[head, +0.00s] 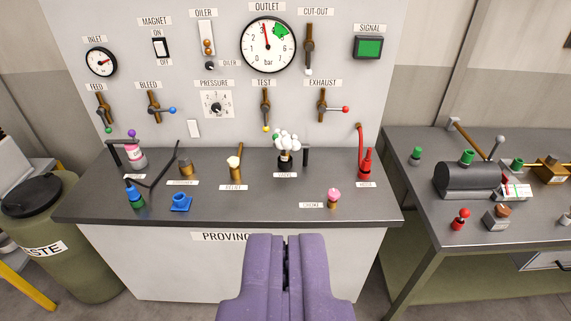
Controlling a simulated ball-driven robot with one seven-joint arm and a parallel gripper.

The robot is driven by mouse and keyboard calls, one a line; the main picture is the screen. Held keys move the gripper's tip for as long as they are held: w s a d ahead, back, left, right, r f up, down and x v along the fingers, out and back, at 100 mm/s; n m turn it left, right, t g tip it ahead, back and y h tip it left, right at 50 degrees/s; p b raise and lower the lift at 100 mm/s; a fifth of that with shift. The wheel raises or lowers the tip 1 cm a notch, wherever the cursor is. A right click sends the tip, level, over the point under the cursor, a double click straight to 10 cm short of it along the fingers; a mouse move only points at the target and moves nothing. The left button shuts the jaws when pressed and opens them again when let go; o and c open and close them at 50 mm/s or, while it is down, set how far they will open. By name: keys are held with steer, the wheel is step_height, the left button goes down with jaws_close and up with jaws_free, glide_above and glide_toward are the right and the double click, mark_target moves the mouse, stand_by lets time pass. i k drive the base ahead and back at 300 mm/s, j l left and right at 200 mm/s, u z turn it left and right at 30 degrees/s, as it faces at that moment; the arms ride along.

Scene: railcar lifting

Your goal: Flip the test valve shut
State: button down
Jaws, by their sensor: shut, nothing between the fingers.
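The test valve (265,108) is on the upright panel under the label TEST. It has a brass body, and its handle hangs straight down with a yellow tip at the lower end. My purple gripper (287,240) is at the bottom middle of the view, in front of the bench. Its fingers are shut and hold nothing. It is well apart from the valve, lower and nearer to me. The outlet gauge (268,44) above the valve has its needle pointing nearly straight up, near 3. The signal lamp (369,47) is green.
The exhaust valve (325,105) with a red tip is right of the test valve; the pressure dial (217,105) is left. White balls in a dark holder (287,145) stand on the bench (225,211) below. A second table (437,216) is at right, a waste bin (55,235) at left.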

mark_target(265, 108)
steer(key=i+j, duration=0.15)
steer(key=i, duration=0.5)
steer(key=i+j, duration=0.15)
steer(key=i, duration=0.45)
steer(key=i+j, duration=0.15)
steer(key=i, duration=0.5)
steer(key=i+j, duration=0.15)
steer(key=i, duration=0.45)
